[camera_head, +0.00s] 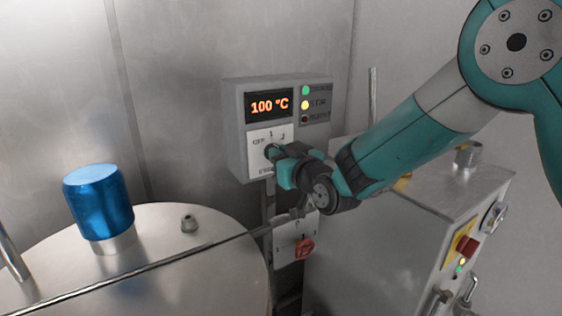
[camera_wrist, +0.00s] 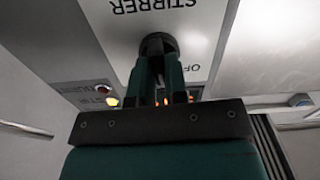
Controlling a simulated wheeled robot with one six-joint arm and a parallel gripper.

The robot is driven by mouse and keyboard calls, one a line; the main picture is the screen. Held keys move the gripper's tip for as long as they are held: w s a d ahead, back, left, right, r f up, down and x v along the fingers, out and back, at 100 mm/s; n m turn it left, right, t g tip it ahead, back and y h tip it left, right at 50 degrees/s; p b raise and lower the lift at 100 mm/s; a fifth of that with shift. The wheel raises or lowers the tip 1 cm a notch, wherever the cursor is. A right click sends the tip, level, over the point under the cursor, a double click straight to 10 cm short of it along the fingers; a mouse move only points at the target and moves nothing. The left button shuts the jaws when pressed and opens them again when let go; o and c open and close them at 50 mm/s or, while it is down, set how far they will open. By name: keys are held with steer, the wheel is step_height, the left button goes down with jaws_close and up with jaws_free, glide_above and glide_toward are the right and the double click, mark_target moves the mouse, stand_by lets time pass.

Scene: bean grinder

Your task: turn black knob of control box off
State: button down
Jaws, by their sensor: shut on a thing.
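The grey control box (camera_head: 237,135) hangs on the metal wall in the head view, with a lit "100 °C" display, indicator lights and a white dial plate marked "OFF". The black knob (camera_wrist: 158,43) shows in the wrist view on the panel with the upside-down word "STIRRER". My gripper (camera_head: 274,154) reaches the dial plate from the right and hides most of the knob in the head view. In the wrist view its two teal fingers (camera_wrist: 158,66) stand on either side of the knob, shut on it. The exact knob angle is hard to read.
Below the box is a plate with a red switch (camera_head: 304,247). A metal vessel with a blue cap (camera_head: 98,202) stands at the left, a thin rod crossing in front. A metal cabinet (camera_head: 380,235) with a red button (camera_head: 467,248) stands at the right under my arm.

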steer(key=n+b, duration=0.4)
steer(key=b, duration=0.2)
steer(key=n+b, duration=0.3)
steer(key=b, duration=0.3)
steer(key=shift+s+a+f+n, duration=0.1)
steer(key=shift+f+n, duration=0.05)
steer(key=shift+n, duration=0.25)
steer(key=c, duration=1.1)
jaws_free()
steer(key=shift+c, duration=0.2)
steer(key=b+v, duration=0.5)
steer(key=v, duration=1.2)
